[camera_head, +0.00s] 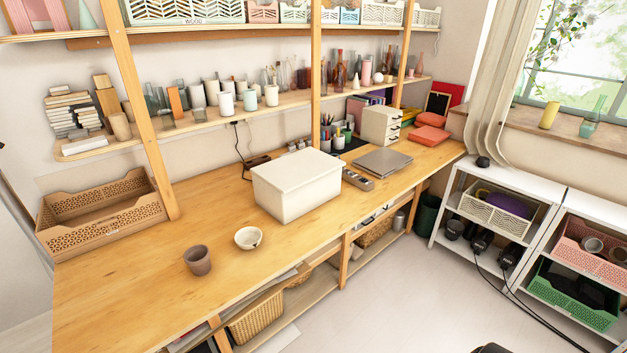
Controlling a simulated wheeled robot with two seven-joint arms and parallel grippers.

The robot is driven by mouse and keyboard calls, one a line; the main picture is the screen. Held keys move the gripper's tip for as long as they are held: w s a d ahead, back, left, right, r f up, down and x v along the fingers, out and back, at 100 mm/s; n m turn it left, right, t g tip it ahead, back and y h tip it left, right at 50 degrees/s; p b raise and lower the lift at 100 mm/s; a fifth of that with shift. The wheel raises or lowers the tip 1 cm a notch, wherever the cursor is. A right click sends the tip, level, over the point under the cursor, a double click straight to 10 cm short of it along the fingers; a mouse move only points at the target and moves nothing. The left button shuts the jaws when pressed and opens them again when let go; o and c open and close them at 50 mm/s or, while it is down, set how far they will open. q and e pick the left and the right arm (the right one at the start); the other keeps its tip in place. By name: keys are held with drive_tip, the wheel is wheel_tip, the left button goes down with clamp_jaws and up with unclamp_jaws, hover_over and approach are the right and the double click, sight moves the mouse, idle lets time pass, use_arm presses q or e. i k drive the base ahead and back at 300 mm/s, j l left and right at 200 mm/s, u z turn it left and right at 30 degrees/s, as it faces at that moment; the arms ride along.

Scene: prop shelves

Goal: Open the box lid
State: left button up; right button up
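A white box (290,203) stands on the wooden table, near its middle. Its white lid (297,170) lies flat on top and looks shut. The inside of the box is hidden. Neither of my grippers shows in the head view.
A brown cup (198,260) and a small cream bowl (248,238) stand left of the box near the front edge. The wooden table (120,290) is clear at the left front. Wooden shelf posts rise behind.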

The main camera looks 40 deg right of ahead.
sight(285, 174)
drive_tip(key=l+z, duration=0.15)
drive_tip(key=l, duration=0.35)
drive_tip(key=l+z, duration=0.15)
drive_tip(key=l, duration=0.3)
drive_tip(key=l+z, duration=0.2)
drive_tip(key=l, duration=0.3)
drive_tip(key=i+l+z, duration=0.15)
drive_tip(key=l, duration=0.3)
drive_tip(key=l+z, duration=0.15)
drive_tip(key=l, duration=0.35)
drive_tip(key=i+l+z, duration=0.15)
drive_tip(key=l, duration=0.25)
drive_tip(key=i+l+z, duration=0.15)
drive_tip(key=l, duration=0.3)
